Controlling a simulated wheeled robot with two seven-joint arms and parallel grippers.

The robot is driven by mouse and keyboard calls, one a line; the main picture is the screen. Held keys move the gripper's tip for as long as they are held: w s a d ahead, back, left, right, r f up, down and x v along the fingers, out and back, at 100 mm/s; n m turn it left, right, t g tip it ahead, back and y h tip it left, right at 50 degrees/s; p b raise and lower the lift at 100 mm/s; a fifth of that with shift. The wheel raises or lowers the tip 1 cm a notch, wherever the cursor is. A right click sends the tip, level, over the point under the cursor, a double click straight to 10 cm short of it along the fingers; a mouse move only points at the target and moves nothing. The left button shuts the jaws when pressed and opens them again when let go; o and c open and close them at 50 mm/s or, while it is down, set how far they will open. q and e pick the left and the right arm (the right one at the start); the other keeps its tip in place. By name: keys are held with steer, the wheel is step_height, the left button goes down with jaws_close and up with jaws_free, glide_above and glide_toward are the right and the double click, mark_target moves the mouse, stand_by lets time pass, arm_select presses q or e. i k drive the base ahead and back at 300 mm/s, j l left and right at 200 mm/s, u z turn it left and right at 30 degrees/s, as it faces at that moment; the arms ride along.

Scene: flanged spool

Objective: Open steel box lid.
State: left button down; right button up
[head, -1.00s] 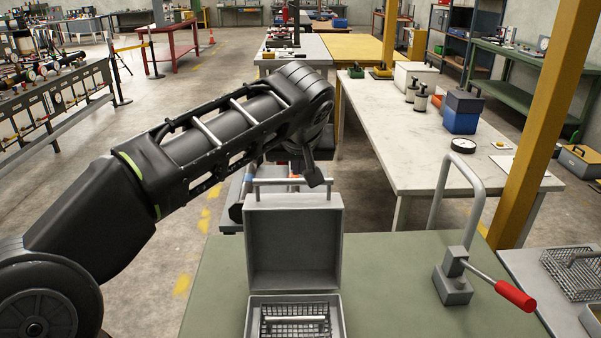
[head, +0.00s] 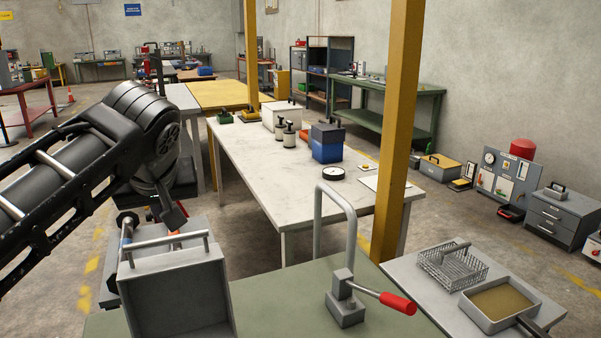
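The steel box lid (head: 180,295) stands raised at the lower left of the head view, its grey inner face towards me. A bar handle (head: 165,243) runs along its top edge. The rest of the box is below the picture edge. My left gripper (head: 172,215) hangs just behind and above the handle. A dark fingertip shows, but the arm hides most of the gripper, so I cannot tell whether it is open or touches the handle. My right gripper is out of view.
A lever clamp (head: 345,310) with a red grip and tall bent bar stands right of the lid on the green table (head: 270,300). A side table holds a wire basket (head: 452,267) and a shallow tray (head: 500,305). A yellow post (head: 398,130) rises behind.

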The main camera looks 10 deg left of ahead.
mark_target(184, 293)
steer(key=k+l, duration=0.8)
steer(key=l, duration=0.1)
